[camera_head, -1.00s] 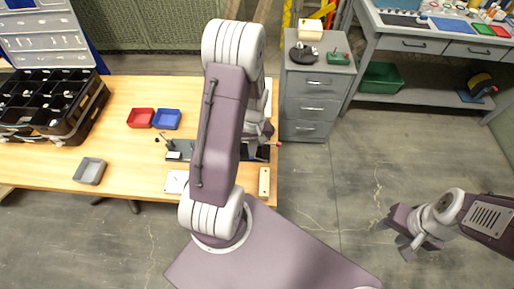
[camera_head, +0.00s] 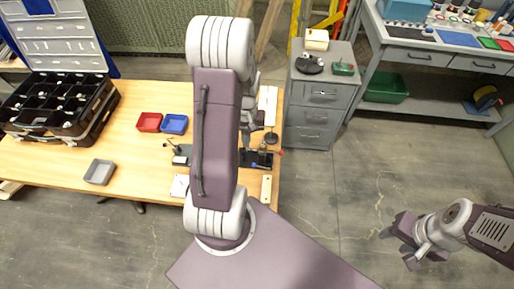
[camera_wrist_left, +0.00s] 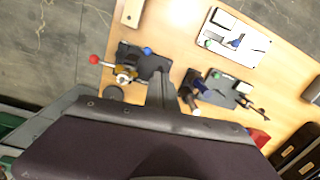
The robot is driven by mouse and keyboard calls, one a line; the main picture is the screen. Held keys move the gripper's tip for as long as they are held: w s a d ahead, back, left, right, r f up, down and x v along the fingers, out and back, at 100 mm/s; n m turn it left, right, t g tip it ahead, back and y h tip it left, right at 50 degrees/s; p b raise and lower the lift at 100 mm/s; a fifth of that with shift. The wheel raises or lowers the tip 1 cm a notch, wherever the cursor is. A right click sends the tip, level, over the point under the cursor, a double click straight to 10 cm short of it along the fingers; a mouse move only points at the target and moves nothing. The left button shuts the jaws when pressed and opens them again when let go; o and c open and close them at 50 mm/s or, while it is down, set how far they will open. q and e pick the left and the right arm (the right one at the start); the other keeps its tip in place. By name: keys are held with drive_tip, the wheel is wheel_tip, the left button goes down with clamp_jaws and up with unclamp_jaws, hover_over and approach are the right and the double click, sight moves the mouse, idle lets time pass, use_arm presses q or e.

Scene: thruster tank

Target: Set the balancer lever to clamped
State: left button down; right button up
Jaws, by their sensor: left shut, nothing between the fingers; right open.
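A dark fixture (camera_wrist_left: 128,65) on the wooden table, which looks like the balancer, shows in the left wrist view with a red-knobbed lever (camera_wrist_left: 95,59) sticking out to its left and a blue knob on its top edge. In the head view the red knob (camera_head: 281,152) shows at the table's right edge, and my left arm partly covers the fixture. My left gripper (camera_wrist_left: 163,88) is shut and empty, just right of the fixture in the wrist view; contact cannot be told. The lever's setting cannot be read. My right gripper (camera_head: 400,248) is open and empty over the floor.
A second dark device (camera_wrist_left: 228,91) and a white board (camera_wrist_left: 234,38) are near the gripper. Red (camera_head: 149,122) and blue (camera_head: 174,124) bins, a grey bin (camera_head: 99,172) and a black organiser (camera_head: 58,106) stand further left. A grey drawer cabinet (camera_head: 318,108) stands right of the table.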

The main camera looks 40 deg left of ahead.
use_arm(q)
drive_tip(key=shift+s+a+r, duration=0.2)
drive_tip(key=shift+a+r, duration=0.2)
drive_tip(key=shift+r, duration=0.1)
drive_tip(key=shift+s+a+r, duration=0.2)
drive_tip(key=shift+a+r, duration=0.15)
drive_tip(key=shift+r, duration=0.1)
drive_tip(key=shift+a, duration=0.1)
